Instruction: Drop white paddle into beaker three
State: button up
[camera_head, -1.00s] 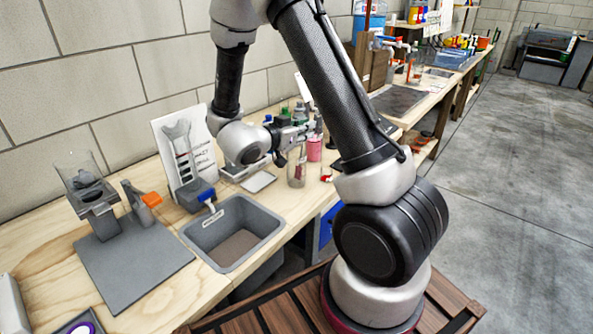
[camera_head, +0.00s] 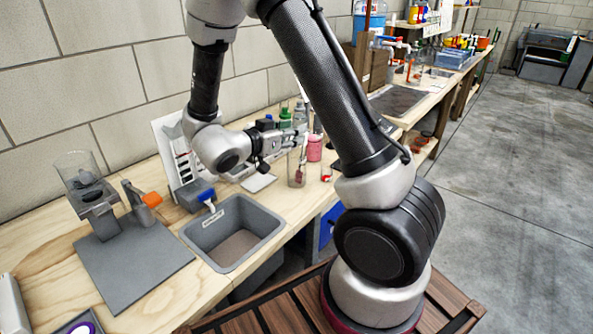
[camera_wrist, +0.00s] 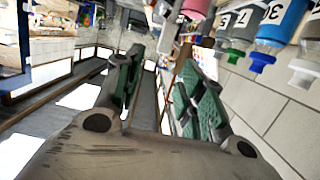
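My gripper (camera_head: 293,138) is above the bench, just over a clear glass beaker (camera_head: 297,170). In the wrist view its two green-padded fingers (camera_wrist: 160,75) stand apart, with nothing visible between them. The beaker holds something dark reddish low inside; its exact shape is too small to tell. I cannot pick out a white paddle for certain, nor read a number on the beaker. A pink jar (camera_head: 315,148) stands just right of the beaker.
A grey sink (camera_head: 250,245) is set in the front of the bench. An orange-tipped tool stand and a grey mat (camera_head: 140,270) are at left. Numbered bottles (camera_wrist: 285,20) appear upside down in the wrist view, near the block wall. A sign board (camera_head: 168,135) leans behind my arm.

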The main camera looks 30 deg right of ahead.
jog(key=v, duration=0.5)
jog(key=shift+s+a, duration=0.15)
jog(key=shift+a, duration=0.2)
jog(key=w+a+r+n+t+y, duration=0.3)
jog(key=w+r+n+t+y, duration=0.2)
jog(key=w+r+t+y, duration=0.4)
jog(key=s+a+r+n+g+y, duration=0.2)
jog(key=s+r+n+y, duration=0.15)
jog(key=y, duration=0.35)
jog(key=s+d+n+g, duration=0.2)
jog(key=s+d+g, duration=0.2)
jog(key=s, duration=0.8)
jog(key=s+d+n+g+h, duration=0.1)
jog(key=s+d+n+g, duration=0.2)
jog(key=s, duration=1)
jog(key=d+f+g, duration=0.1)
jog(key=d, duration=0.2)
jog(key=shift+s, duration=0.3)
